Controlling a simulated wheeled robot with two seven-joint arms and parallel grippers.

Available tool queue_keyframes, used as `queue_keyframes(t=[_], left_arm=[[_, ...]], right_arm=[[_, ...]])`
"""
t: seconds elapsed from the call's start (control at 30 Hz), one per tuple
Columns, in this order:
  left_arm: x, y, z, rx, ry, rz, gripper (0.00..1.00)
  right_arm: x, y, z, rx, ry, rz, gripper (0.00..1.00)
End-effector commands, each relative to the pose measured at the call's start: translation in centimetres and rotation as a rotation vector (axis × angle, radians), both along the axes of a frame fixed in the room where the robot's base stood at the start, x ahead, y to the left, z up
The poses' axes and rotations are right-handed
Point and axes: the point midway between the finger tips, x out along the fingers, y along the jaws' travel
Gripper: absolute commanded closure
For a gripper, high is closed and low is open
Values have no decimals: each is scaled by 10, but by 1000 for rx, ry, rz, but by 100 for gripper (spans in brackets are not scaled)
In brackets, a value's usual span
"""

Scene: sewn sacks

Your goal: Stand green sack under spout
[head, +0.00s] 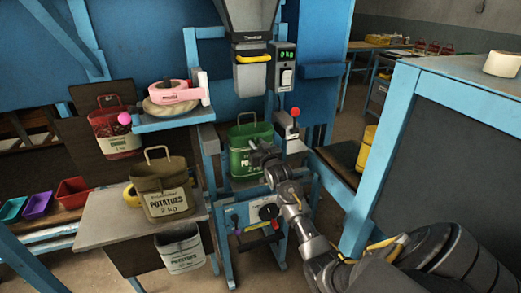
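The green sack (241,160) stands upright, its handle loop up, on the blue-framed stand (228,257) below the spout (250,72). There is a clear gap between the spout's mouth and the sack. My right gripper (260,154) is at the sack's right front side and covers part of it. Its fingers are small and dark here, so I cannot tell whether they grip the sack or only sit beside it. My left gripper is out of the picture.
An olive potato sack (166,193) stands on a table at the left. A white sack (180,250) and a red sack (115,135) hang nearby. A red-knobbed lever (294,118) rises right of the green sack. A blue-framed bench (397,140) stands close at the right.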

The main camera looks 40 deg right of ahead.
Motion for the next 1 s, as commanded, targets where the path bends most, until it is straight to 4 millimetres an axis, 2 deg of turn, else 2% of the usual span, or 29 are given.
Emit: queue_keyframes(t=[0.17, 0.4, 0.6, 0.77, 1.0], left_arm=[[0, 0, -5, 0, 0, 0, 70], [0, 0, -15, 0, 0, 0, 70], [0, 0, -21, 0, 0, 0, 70], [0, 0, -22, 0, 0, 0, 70], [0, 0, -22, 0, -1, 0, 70]], right_arm=[[-21, 8, -2, -1, -1, 1, 74], [-70, 25, -2, -1, -1, 1, 74], [-100, 35, -1, -1, -1, 0, 74], [-112, 39, 1, 0, -1, 0, 74], [-113, 39, 1, 0, -1, 0, 74]])
